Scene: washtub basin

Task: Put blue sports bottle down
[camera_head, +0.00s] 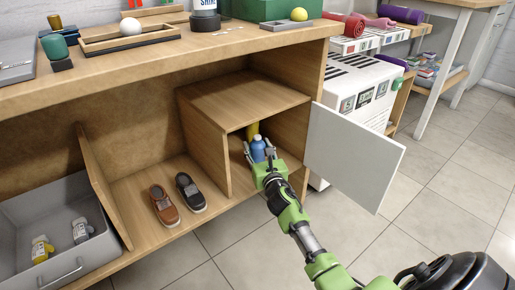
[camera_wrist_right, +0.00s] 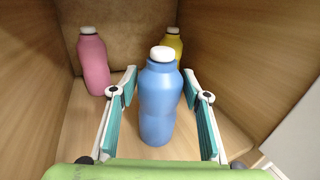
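The blue sports bottle (camera_wrist_right: 158,105) has a white cap and stands upright on the floor of the open cupboard compartment. It also shows in the head view (camera_head: 258,150), partly hidden by my right gripper. My right gripper (camera_head: 262,160) reaches into the compartment. In the right wrist view its two fingers (camera_wrist_right: 159,85) are spread on either side of the blue bottle, with visible gaps between the pads and the bottle. My left gripper is not in view.
A pink bottle (camera_wrist_right: 93,62) and a yellow bottle (camera_wrist_right: 172,43) stand behind the blue one. The white cupboard door (camera_head: 352,155) is open to the right. Wooden walls bound the compartment. Shoes (camera_head: 190,192) lie in the neighbouring compartment, left of it.

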